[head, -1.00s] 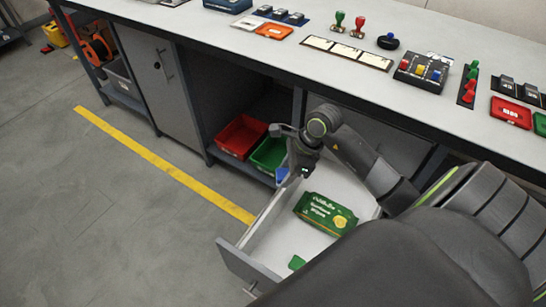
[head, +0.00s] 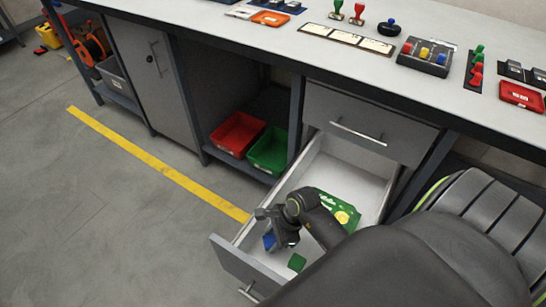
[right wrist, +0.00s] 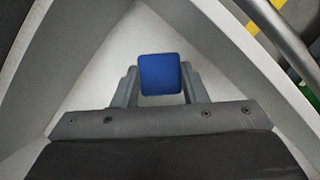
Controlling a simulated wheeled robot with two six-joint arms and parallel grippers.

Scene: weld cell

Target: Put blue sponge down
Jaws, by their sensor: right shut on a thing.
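The blue sponge (head: 269,241) is in the jaws of my right gripper (head: 272,236), inside the open drawer (head: 235,262) near its front left corner. In the right wrist view the sponge (right wrist: 160,74) sits between the two fingers of the gripper (right wrist: 160,88), with the pale drawer floor behind it. I cannot tell whether the sponge touches the floor. My left gripper is not in view.
A green packet (head: 338,208) lies in the drawer, partly hidden by my right arm. A small green piece (head: 297,262) lies near the drawer front. Red (head: 237,133) and green (head: 269,150) bins stand on the shelf to the left. The bench top (head: 300,45) overhangs behind.

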